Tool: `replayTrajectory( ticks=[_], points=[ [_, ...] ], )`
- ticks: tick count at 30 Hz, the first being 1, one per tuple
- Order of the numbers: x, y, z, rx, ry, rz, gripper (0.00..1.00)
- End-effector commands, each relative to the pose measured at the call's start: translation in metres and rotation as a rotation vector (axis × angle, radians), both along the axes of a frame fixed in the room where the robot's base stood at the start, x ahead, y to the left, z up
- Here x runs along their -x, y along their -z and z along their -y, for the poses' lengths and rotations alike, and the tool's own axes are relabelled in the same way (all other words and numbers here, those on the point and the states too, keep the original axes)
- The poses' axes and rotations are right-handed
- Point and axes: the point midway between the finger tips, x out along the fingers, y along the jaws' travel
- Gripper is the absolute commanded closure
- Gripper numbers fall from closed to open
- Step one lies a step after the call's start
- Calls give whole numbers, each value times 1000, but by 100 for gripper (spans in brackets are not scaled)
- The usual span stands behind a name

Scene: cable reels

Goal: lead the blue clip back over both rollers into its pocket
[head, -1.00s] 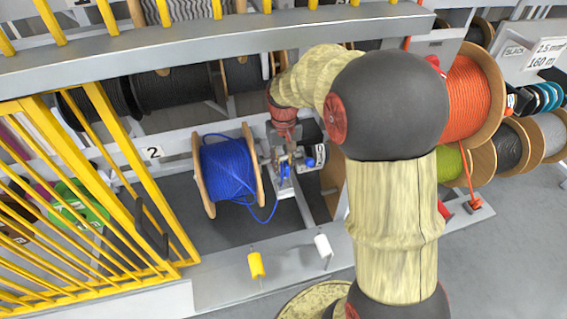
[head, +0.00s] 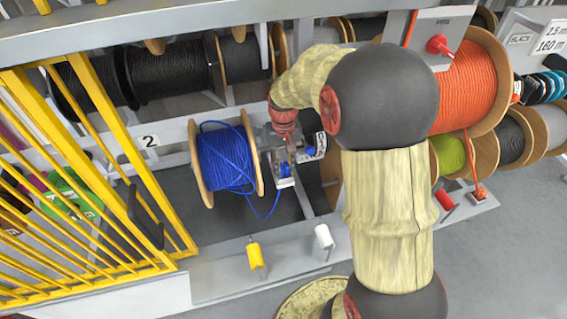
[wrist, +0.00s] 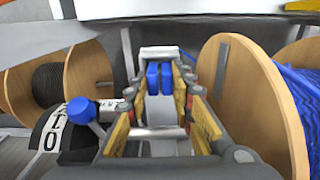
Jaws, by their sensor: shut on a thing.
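The blue clip (wrist: 158,78) sits between the fingertips of my gripper (wrist: 160,95) in the wrist view, as two blue prongs. My gripper is shut on it. A silver roller (wrist: 160,52) lies just beyond the fingertips; I cannot tell whether they touch. In the head view the clip (head: 284,170) shows small at my gripper (head: 283,155), just right of the blue cable reel (head: 225,160). A blue cable (head: 268,212) hangs in a loop from the reel towards my gripper. I cannot make out the second roller or the pocket clearly.
A numbered dial with a blue knob (wrist: 82,110) stands close left of my gripper. The wooden reel flange (wrist: 250,105) is close on the right. Yellow (head: 255,255) and white (head: 324,237) posts stand on the front rail. Yellow bars (head: 80,190) fence the left.

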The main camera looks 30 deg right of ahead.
Motion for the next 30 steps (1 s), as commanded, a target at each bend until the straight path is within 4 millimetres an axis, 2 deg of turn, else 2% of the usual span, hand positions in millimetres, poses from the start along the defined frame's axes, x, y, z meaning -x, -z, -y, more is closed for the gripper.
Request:
replayTrajectory(
  ticks=[8,9,19,30],
  points=[
    [0,1,0,0,0,0,100],
    [0,1,0,0,0,0,75],
    [0,1,0,0,0,0,57],
    [0,-2,0,0,0,1,55]
  ],
)
